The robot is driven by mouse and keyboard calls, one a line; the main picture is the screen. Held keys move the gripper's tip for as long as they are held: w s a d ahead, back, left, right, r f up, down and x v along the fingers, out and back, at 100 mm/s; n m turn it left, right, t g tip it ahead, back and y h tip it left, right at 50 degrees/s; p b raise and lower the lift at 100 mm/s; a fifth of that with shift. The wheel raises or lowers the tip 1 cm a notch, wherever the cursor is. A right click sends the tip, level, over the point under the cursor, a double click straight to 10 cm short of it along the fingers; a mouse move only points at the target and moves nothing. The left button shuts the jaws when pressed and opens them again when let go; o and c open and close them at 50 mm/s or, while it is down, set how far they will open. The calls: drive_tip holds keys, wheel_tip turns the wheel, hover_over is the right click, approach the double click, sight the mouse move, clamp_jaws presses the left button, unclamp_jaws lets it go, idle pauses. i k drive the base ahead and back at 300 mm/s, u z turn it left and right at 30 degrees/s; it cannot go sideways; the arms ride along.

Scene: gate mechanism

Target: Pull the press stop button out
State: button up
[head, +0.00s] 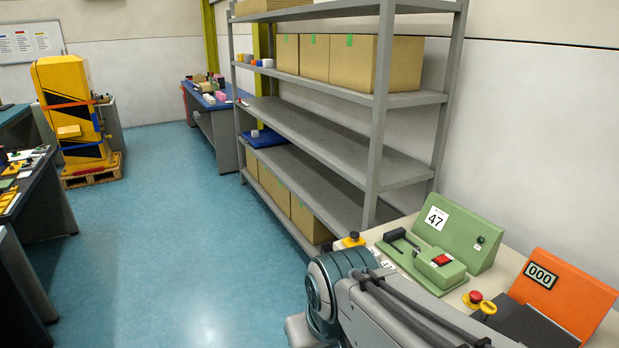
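A red round stop button (475,297) on a yellow base sits on the pale bench top at the lower right, beside an orange slanted panel (569,290) with a "000" display. A small yellow part (488,307) is next to it. A second small yellow box (353,239) with a dark knob stands at the bench's far left end. I cannot tell which one is the press stop, or whether either button is in or out. My arm fills the lower middle, in front of the bench. My gripper is not in view.
A grey shelf rack (330,148) with cardboard boxes stands behind. The blue floor (175,220) at left is clear.

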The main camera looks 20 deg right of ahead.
sight(475, 295)
drive_tip(key=z, duration=0.85)
drive_tip(key=i, duration=0.75)
drive_tip(key=z, duration=1.1)
drive_tip(key=i, duration=0.3)
drive_tip(key=z, duration=0.15)
